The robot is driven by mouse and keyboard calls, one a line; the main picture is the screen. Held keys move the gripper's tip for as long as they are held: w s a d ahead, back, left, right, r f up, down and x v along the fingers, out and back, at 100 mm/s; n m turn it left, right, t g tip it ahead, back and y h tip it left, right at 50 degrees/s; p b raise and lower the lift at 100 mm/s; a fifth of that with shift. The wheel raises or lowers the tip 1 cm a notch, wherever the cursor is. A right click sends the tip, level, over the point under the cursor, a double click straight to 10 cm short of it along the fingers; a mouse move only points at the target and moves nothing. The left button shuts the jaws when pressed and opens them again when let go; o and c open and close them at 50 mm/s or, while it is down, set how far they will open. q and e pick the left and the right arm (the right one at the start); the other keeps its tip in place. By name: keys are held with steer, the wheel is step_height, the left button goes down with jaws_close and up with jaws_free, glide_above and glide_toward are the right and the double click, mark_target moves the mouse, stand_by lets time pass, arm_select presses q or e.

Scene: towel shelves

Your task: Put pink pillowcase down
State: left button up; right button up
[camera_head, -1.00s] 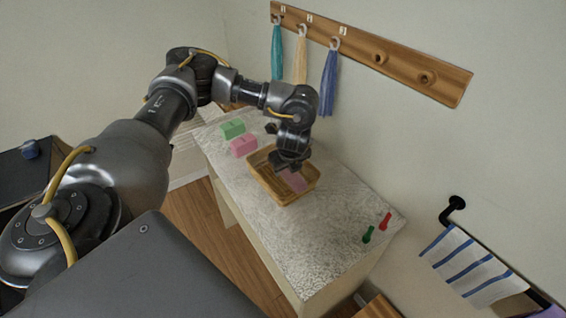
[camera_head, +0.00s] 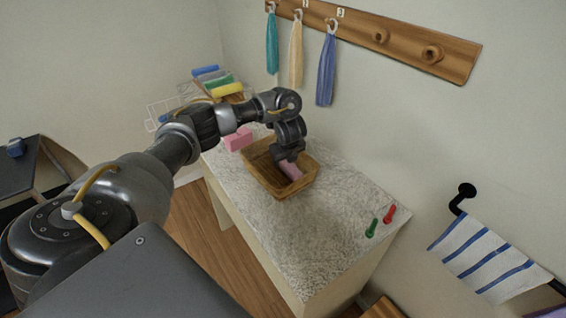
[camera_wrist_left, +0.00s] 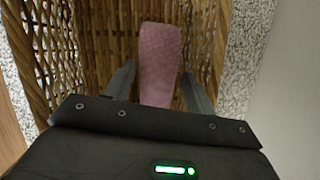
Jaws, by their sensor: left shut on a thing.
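The pink pillowcase (camera_head: 291,171) is a folded pink cloth inside the wicker basket (camera_head: 262,179) on the speckled counter. My left gripper (camera_head: 288,160) reaches down into the basket and is shut on it. In the left wrist view the pillowcase (camera_wrist_left: 160,60) stands between the two dark fingers (camera_wrist_left: 158,85), with the basket's woven wall (camera_wrist_left: 100,45) around it. Whether the pillowcase touches the basket floor cannot be told. My right gripper is not in view.
A second pink bundle (camera_head: 238,139) lies left of the basket. Red (camera_head: 389,213) and green (camera_head: 371,228) small items lie at the counter's right end. A wire rack with rolled towels (camera_head: 215,82) stands behind. Hanging cloths (camera_head: 326,70) line the wall. The counter right of the basket is clear.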

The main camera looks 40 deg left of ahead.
arm_select(q)
steer(key=shift+w+a+f, duration=0.1)
steer(key=shift+f, duration=0.35)
steer(key=o, duration=0.8)
steer(key=shift+f, duration=0.1)
steer(key=shift+r, duration=0.35)
steer(key=shift+p+v, duration=3.45)
steer(key=shift+v, duration=2.45)
